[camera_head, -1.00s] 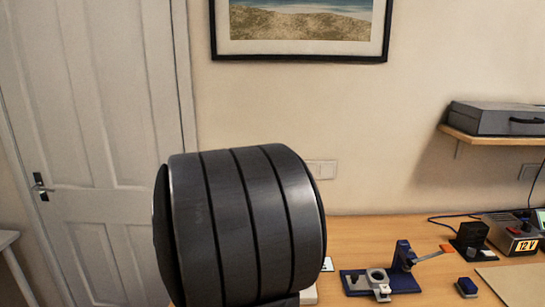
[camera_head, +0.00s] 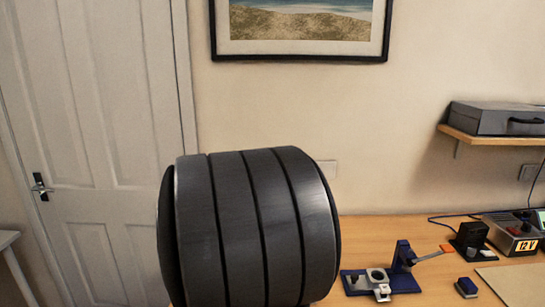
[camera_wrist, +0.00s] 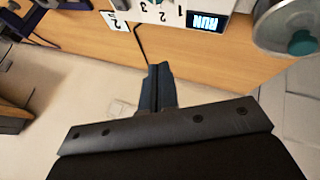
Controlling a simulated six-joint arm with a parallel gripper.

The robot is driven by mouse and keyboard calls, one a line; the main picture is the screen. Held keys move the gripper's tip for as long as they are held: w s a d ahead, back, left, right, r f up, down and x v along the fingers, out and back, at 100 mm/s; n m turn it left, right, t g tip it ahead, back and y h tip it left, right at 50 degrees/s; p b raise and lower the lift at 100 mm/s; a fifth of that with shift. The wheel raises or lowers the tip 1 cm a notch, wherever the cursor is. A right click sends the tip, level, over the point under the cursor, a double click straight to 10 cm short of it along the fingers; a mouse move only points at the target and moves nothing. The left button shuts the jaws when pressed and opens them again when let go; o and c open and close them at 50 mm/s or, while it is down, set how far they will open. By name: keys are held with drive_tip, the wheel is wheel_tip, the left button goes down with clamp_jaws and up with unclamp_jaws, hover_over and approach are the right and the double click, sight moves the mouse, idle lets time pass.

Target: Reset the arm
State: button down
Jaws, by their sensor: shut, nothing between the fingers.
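In the wrist view my gripper (camera_wrist: 160,72) is shut and empty, its two dark fingers together. It points past the table edge strip, clear of any object. In the head view a large dark grey banded cylinder, a link of my own arm, fills the lower middle. It hides the left part of the table there, and the gripper itself does not show in that view.
A round metal part with a green knob (camera_wrist: 302,42) is at right. The table (camera_head: 365,232) bears a blue fixture (camera_head: 404,283) and a 12 V supply (camera_head: 510,238).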

wheel_tip(320, 180, up, 4)
drive_tip(key=a+r+m+g+y, duration=0.1)
drive_tip(key=a+m+g+y, duration=0.1)
drive_tip(key=a+g+y, duration=0.3)
wheel_tip(320, 180, down, 9)
drive_tip(key=d+g, duration=0.1)
drive_tip(key=d, duration=0.1)
wheel_tip(320, 180, up, 8)
drive_tip(key=shift+s+f+h, duration=0.15)
drive_tip(key=shift+f+h, duration=0.05)
drive_tip(key=shift+h, duration=0.2)
idle(0.3)
drive_tip(key=shift+d+t+h, duration=0.4)
drive_tip(key=shift+d+h, duration=0.2)
drive_tip(key=shift+d, duration=0.1)
idle(0.8)
drive_tip(key=shift+r, duration=0.1)
